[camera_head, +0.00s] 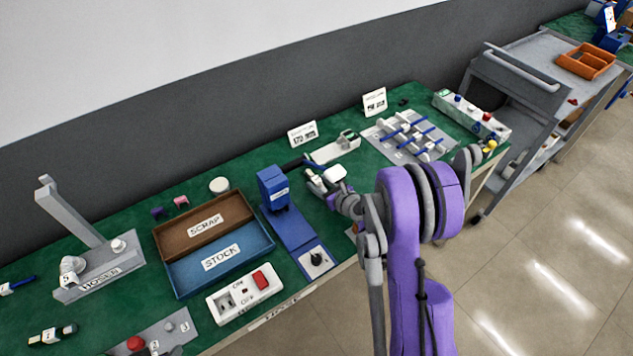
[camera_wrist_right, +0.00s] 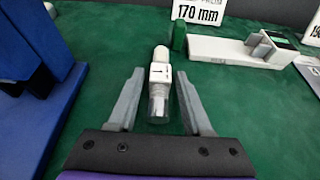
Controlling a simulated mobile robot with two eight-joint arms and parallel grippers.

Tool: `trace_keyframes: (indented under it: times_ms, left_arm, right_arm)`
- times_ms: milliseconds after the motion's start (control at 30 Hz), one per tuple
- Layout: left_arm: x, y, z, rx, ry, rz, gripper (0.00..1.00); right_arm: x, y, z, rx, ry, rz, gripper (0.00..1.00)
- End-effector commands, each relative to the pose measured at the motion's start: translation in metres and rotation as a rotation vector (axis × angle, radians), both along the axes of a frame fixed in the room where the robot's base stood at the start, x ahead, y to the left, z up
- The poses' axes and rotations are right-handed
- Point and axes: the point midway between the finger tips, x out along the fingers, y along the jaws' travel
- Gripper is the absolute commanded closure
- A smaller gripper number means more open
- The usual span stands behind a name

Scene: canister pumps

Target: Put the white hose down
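A short white piece with a marked square collar and a clear grey end (camera_wrist_right: 160,78), which looks like the white hose, lies on the green mat in the right wrist view. My right gripper (camera_wrist_right: 159,90) is open. Its two grey fingers stand on either side of the piece with a gap at each side. In the head view my right gripper (camera_head: 316,180) is low over the table, right of the blue press; the piece is too small there to make out surely. My left gripper is not in view.
A blue press (camera_head: 272,188) stands close left of the right gripper. A white gauge with a green block (camera_head: 345,142) and a "170 mm" card (camera_head: 302,135) are behind. Scrap (camera_head: 180,232) and stock (camera_head: 262,240) trays, a hoses stand (camera_head: 110,268) and a switch box (camera_head: 230,307) are further left.

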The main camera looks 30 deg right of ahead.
Motion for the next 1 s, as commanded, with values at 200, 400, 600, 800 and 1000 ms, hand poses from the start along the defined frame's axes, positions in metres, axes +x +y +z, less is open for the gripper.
trace_keyframes:
  times_ms: [200, 400, 600, 800, 1000]
  left_arm:
    - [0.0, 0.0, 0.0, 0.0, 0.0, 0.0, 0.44]
    - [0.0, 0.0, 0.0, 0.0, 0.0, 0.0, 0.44]
    - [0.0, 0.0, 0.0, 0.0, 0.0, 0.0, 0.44]
    - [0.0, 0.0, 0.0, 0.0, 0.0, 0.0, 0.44]
    - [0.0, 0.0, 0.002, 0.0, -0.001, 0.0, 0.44]
  right_arm:
    - [0.0, 0.0, 0.0, 0.0, 0.0, 0.0, 0.92]
    - [0.0, 0.0, 0.0, 0.0, 0.0, 0.0, 1.0]
    - [0.0, 0.0, 0.0, 0.0, 0.0, 0.0, 1.0]
    - [0.0, 0.0, 0.008, 0.0, 0.0, 0.0, 1.0]
    - [-0.001, 0.0, 0.031, 0.0, 0.0, 0.0, 1.0]
